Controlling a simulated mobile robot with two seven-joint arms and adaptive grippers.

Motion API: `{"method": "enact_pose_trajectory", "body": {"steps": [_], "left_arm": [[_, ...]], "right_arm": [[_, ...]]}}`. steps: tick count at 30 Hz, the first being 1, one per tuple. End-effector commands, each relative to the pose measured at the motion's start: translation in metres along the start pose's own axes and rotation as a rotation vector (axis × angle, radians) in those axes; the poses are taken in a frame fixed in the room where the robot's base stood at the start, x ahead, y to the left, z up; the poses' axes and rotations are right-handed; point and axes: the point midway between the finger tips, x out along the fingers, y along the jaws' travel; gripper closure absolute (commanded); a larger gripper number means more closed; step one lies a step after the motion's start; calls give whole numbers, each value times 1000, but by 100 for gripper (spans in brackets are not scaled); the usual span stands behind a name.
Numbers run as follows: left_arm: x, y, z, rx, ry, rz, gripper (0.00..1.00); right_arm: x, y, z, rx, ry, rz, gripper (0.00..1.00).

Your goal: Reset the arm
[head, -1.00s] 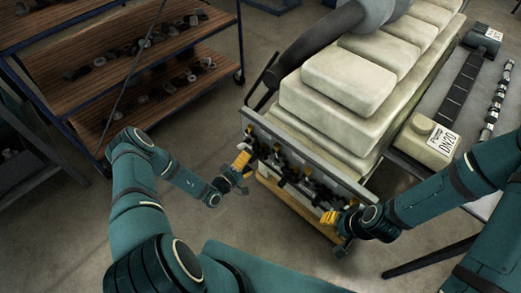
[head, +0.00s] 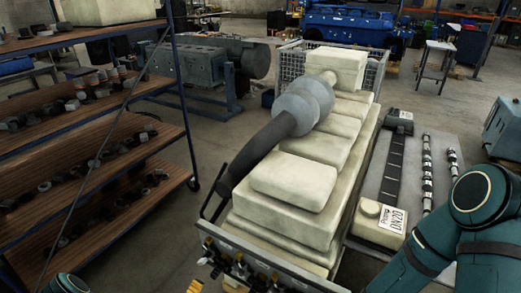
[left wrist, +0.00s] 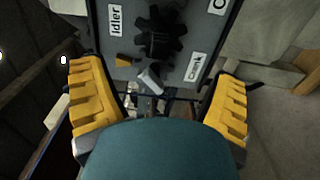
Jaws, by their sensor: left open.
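My left arm (head: 70,284) shows only as a small teal piece at the bottom left of the head view. A yellow finger part (head: 195,286), seemingly of my left gripper, shows at the bottom edge by the front of the cart. In the left wrist view my left gripper (left wrist: 160,75) has its two yellow fingers wide apart with nothing held between them. Beyond them is a grey panel (left wrist: 205,40) with labels reading "Idler" and "Cam" and a dark gear (left wrist: 157,35). My right arm (head: 470,225) is at the lower right; its gripper is out of frame.
A cart with a pale stepped engine block (head: 290,215) and a grey pipe (head: 265,140) stands in the middle. A tray (head: 408,155) with a pump box (head: 378,222) and shafts lies right of it. Wooden shelves (head: 100,160) with parts are at left. Floor shows between.

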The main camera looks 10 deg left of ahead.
Motion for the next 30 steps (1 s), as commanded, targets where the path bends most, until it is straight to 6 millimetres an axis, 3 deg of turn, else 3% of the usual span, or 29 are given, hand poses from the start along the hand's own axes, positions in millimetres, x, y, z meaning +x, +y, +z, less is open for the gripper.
{"method": "enact_pose_trajectory", "body": {"steps": [2,4,8,9,12,15,18,22,25,30], "left_arm": [[0,0,0,0,0,0,13],[8,6,22,-42,-106,-21,13],[14,19,92,-159,-435,-144,13],[9,23,118,-190,-563,-216,13],[-16,29,172,-215,-838,-443,13],[-49,31,203,-155,-1025,-693,13],[-78,31,211,-18,-1115,-930,13],[-95,36,201,242,-1093,-1142,13],[-89,47,191,436,-1005,-1192,13],[-65,73,189,632,-862,-1122,13]], "right_arm": [[0,0,-9,8,25,0,53],[1,1,-9,7,26,0,53],[5,2,-7,6,21,0,53],[6,3,-6,6,20,0,53],[10,4,-5,5,17,0,53],[13,5,-4,4,15,0,53],[16,6,-3,3,12,0,53],[20,8,-1,3,9,0,53],[23,9,0,2,7,0,53],[26,10,1,1,5,0,53]]}}
